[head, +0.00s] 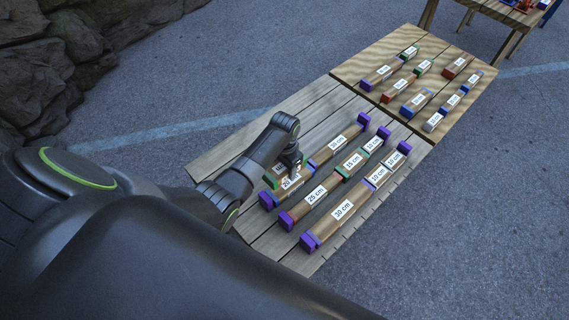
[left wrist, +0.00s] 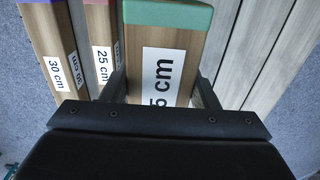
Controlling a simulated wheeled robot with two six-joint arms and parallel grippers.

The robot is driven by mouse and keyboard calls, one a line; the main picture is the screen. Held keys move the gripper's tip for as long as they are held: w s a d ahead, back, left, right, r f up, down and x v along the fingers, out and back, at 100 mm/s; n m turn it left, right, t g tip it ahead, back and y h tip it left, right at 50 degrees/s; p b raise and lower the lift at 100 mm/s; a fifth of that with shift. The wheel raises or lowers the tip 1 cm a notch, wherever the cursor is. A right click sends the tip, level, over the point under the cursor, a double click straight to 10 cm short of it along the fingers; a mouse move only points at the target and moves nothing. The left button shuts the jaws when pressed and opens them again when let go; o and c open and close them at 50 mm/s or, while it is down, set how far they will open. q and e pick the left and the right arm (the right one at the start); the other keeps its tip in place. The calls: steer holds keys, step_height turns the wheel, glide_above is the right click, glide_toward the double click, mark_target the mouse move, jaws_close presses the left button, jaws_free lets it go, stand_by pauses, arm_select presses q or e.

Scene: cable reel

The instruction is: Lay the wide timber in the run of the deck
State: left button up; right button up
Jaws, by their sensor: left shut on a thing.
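My left gripper (head: 291,168) is shut on a green-ended timber. The timber (left wrist: 165,45) shows in the left wrist view between the fingers, with a pale label ending in "5 cm"; its first digit is hidden. In the head view one green end (head: 270,181) shows beside the gripper, over the near left part of the deck's first row. A labelled timber (head: 290,183) lies by it, partly covered, so I cannot tell whether they touch. Farther along that row lies a 30 cm timber (head: 335,146). Purple end blocks (head: 266,201) (head: 363,119) bound the row.
The second row holds a 25 cm timber (head: 316,195) and green-ended pieces. The third holds a 30 cm timber (head: 342,210) and shorter pieces. A second table (head: 350,72) behind carries several loose timbers. Another table (head: 500,12) stands at the back right.

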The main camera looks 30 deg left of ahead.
arm_select(q)
steer(key=b, duration=0.5)
glide_above(284, 185)
steer(key=shift+d+f, duration=0.1)
steer(key=shift+f, duration=2.2)
steer(key=shift+f+b, duration=0.95)
steer(key=shift+f, duration=0.8)
steer(key=shift+r+p, duration=0.1)
steer(key=shift+p, duration=0.25)
steer(key=shift+f, duration=0.35)
steer(key=o, duration=1.2)
steer(key=shift+c, duration=0.2)
step_height(284, 185, up, 17)
steer(key=shift+r+p, duration=0.2)
steer(key=shift+p, duration=0.25)
